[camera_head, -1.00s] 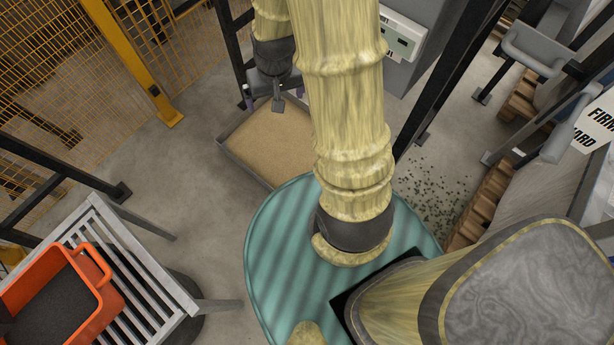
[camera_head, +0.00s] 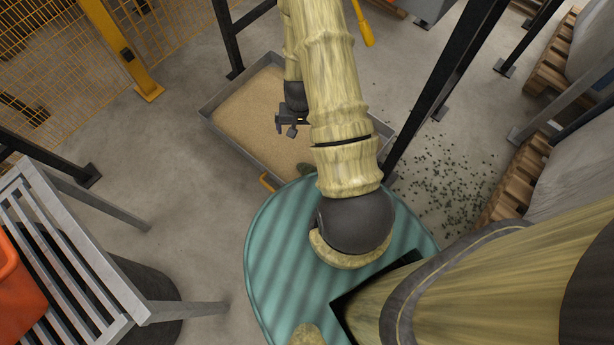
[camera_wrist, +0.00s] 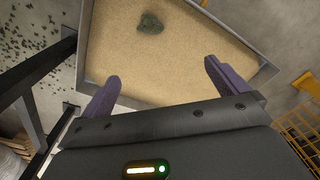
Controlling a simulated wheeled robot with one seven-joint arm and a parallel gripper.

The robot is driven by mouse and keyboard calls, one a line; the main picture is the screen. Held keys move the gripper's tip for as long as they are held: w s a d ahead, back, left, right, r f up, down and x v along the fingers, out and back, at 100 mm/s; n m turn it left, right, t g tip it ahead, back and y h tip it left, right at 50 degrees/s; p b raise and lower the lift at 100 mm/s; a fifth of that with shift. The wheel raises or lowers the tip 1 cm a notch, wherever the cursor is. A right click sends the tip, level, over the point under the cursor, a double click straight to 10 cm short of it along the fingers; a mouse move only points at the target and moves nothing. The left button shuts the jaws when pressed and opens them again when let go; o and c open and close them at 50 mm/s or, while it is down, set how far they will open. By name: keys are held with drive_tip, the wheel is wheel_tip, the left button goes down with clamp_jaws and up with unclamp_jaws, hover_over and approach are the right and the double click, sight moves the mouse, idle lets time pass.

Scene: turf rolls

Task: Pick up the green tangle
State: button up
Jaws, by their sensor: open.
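The green tangle (camera_wrist: 150,23) is a small dark green lump lying on the sand in a shallow grey tray (camera_wrist: 84,42), near the top of the wrist view. In the head view, my gripper (camera_head: 288,128) is above the tray.
A dark post (camera_head: 432,95) stands right of the tray, with green crumbs (camera_head: 450,185) scattered on the floor beyond. A slatted grey bench (camera_head: 75,250) with an orange tub (camera_head: 18,290) is at left. A yellow mesh fence (camera_head: 50,50) stands at upper left. Floor between is clear.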

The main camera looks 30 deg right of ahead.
drive_tip(key=m+b, duration=0.1)
drive_tip(key=b, duration=0.4)
hover_over(307, 168)
wheel_tip(307, 168, down, 14)
drive_tip(key=r, duration=0.1)
drive_tip(key=shift+s+a+f, duration=0.1)
drive_tip(key=shift+s+f, duration=0.05)
drive_tip(key=shift+s, duration=0.05)
wheel_tip(307, 168, down, 12)
drive_tip(key=b, duration=0.7)
drive_tip(key=shift+f, duration=0.1)
drive_tip(key=f+b, duration=0.4)
drive_tip(key=f, duration=0.1)
drive_tip(key=shift+w+f+b, duration=0.15)
drive_tip(key=shift+w+b, duration=0.05)
drive_tip(key=shift+b, duration=0.2)
drive_tip(key=shift+c, duration=0.2)
